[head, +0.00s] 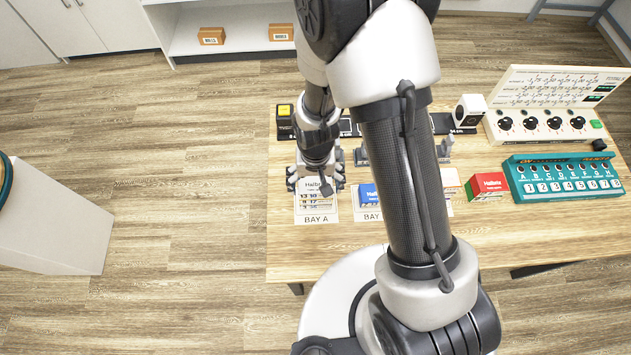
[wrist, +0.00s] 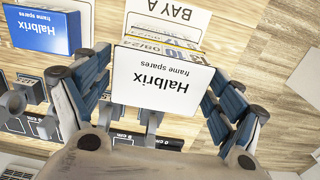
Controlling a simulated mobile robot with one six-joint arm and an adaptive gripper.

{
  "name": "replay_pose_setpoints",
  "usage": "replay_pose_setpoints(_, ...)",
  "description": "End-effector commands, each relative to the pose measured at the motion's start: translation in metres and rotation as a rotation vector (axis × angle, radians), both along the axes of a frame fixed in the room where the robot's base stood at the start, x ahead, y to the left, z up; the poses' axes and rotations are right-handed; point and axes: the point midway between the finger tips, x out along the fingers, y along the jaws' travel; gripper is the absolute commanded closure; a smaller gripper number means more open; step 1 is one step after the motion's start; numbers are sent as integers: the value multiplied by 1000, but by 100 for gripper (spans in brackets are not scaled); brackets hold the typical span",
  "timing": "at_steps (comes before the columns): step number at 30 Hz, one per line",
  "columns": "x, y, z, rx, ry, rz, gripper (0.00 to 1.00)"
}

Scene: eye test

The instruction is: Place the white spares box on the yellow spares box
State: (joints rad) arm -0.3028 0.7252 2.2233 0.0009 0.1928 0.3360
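The white spares box (head: 316,186), marked "Halbrix frame spares", is at the BAY A card (head: 318,219) at the table's left side. In the wrist view the white box (wrist: 156,78) lies between the two fingers of my gripper (wrist: 158,98). The fingers are spread, one on each side, with a narrow gap at the left side; contact on the right is unclear. In the head view my gripper (head: 317,176) is right at the box. I cannot make out the yellow spares box for sure; a partly hidden pale box (head: 453,180) shows beside my arm.
A blue spares box (head: 368,194) stands just right of the white one, also in the wrist view (wrist: 45,30). A red box (head: 488,184), a teal numbered panel (head: 563,186) and a dial console (head: 545,125) stand further right. A yellow-topped device (head: 284,111) is behind my gripper.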

Motion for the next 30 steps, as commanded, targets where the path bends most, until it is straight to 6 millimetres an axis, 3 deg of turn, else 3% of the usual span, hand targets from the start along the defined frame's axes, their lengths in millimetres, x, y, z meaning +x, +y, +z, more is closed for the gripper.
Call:
replay_pose_setpoints(15,0,0,6,0,0,0,5)
replay_pose_setpoints(30,0,0,103,1,-3,0,5)
